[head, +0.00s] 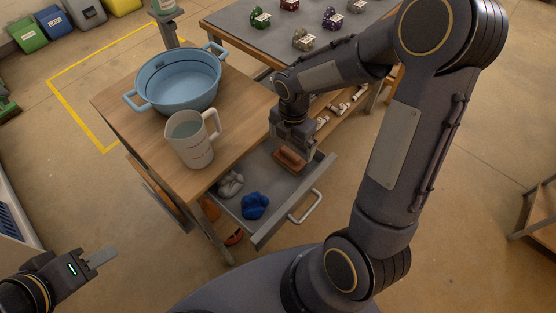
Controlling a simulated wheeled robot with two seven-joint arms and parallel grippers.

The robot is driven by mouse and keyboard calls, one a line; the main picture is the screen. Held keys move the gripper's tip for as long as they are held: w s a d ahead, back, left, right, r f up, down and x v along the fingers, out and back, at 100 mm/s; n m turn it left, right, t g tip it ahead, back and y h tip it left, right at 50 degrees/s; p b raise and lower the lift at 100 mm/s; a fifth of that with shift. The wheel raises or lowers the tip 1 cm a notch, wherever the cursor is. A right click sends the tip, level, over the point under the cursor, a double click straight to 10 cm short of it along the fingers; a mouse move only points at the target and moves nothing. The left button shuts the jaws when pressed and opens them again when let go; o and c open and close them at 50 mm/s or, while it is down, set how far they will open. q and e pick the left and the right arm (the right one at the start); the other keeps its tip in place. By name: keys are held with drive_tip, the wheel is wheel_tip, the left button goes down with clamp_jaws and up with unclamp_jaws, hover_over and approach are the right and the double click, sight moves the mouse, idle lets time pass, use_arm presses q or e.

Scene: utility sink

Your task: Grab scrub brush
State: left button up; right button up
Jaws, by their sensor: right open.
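The scrub brush (291,161) looks like a reddish-brown block. It is in the right part of an open grey drawer (268,228) under the wooden table. My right gripper (293,150) is directly above the brush, open, pointing down into the drawer. Its fingers are close to the brush, but I cannot tell whether they touch or straddle it. The gripper hides the brush's far side. My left gripper (103,257) is at the lower left, away from the table.
A blue basin (180,85) and a measuring pitcher (190,140) stand on the wooden tabletop (125,100). A blue item (254,206) and a grey item (231,184) lie in the drawer. The drawer handle (306,207) sticks out at the front. A grey table (250,30) holds several small objects.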

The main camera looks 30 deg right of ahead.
sight(290, 152)
wheel_tip(290, 152, down, 7)
drive_tip(key=shift+w+f+b, duration=0.1)
drive_tip(key=shift+f+b, duration=0.1)
drive_tip(key=shift+b, duration=0.15)
drive_tip(key=c, duration=0.7)
